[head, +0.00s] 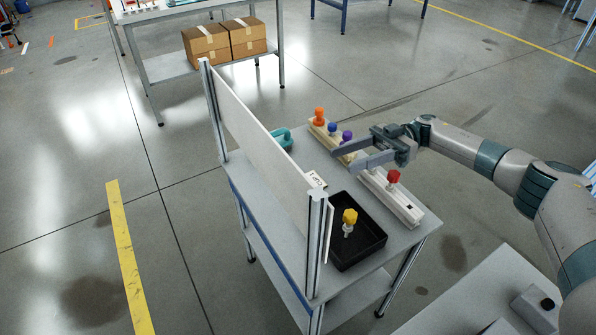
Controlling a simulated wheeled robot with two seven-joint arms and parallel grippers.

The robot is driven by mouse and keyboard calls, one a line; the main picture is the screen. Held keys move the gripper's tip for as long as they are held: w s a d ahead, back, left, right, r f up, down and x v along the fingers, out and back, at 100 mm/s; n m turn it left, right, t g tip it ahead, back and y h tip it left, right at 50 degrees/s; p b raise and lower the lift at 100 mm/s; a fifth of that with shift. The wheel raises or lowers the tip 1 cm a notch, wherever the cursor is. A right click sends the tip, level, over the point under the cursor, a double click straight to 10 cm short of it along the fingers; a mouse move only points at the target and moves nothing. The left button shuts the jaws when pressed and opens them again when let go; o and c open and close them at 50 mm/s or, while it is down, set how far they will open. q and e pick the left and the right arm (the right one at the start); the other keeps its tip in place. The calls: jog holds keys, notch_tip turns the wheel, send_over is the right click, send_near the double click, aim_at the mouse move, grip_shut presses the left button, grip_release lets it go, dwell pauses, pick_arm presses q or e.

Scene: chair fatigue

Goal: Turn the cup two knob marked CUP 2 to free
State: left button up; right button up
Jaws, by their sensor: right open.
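My right gripper (347,157) reaches in from the right over the table, its two fingers apart and pointing left. No object shows between the fingers. A small white label (316,180) that seems to read "CUP" stands by the panel; its number is not clear. A red knob (393,176) sits on a pale rail (405,208), to the right of and below the gripper. Orange (319,115), blue (332,129) and purple (347,136) knobs stand on another pale block behind the fingers. I cannot tell which knob is marked CUP 2. My left gripper is out of view.
A pale upright panel (255,130) on metal posts borders the table's left side. A black tray (372,237) holds a yellow-topped piece (349,217). A teal object (281,138) is partly hidden by the panel. Cardboard boxes (207,44) sit on a shelf farther back.

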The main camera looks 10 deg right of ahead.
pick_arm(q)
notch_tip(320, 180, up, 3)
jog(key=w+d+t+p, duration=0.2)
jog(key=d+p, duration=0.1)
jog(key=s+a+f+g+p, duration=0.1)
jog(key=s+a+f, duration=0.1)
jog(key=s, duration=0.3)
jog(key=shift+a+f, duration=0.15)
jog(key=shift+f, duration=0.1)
pick_arm(e)
jog(key=x, duration=1.3)
jog(key=shift+s+a, duration=0.15)
jog(key=shift+a, duration=0.15)
jog(key=c, duration=1)
